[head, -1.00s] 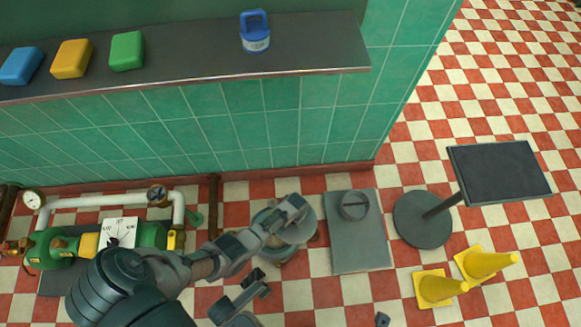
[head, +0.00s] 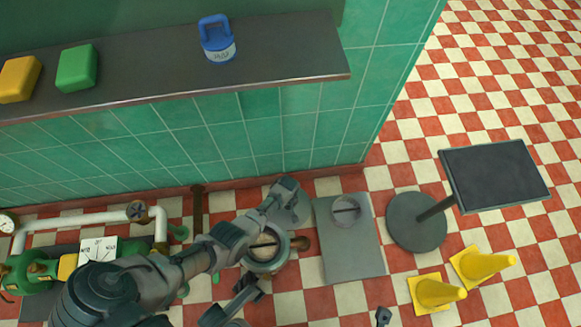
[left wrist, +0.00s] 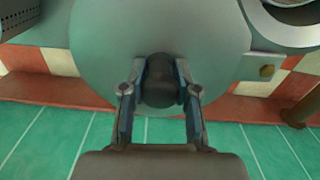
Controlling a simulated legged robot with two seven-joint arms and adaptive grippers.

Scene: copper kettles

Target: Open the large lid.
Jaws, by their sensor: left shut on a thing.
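The large lid (head: 294,213) is a grey disc tilted up beside the round vessel (head: 265,262), whose open mouth shows in the head view. My left gripper (head: 284,192) is shut on the lid's dark knob (left wrist: 161,80). In the left wrist view its two fingers (left wrist: 160,92) stand on either side of the knob, and the lid face (left wrist: 95,35) fills the upper middle. The vessel's rim (left wrist: 262,28) shows at the upper right of that view. A small dark tip (head: 383,316) at the bottom edge of the head view may be my right gripper; its state cannot be seen.
A grey plate (head: 345,262) with a round cap (head: 346,210) lies right of the vessel. A pump with white piping (head: 85,225) stands left. A black stand (head: 415,222) and two yellow cones (head: 480,264) are right. A tiled wall (head: 230,140) rises behind.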

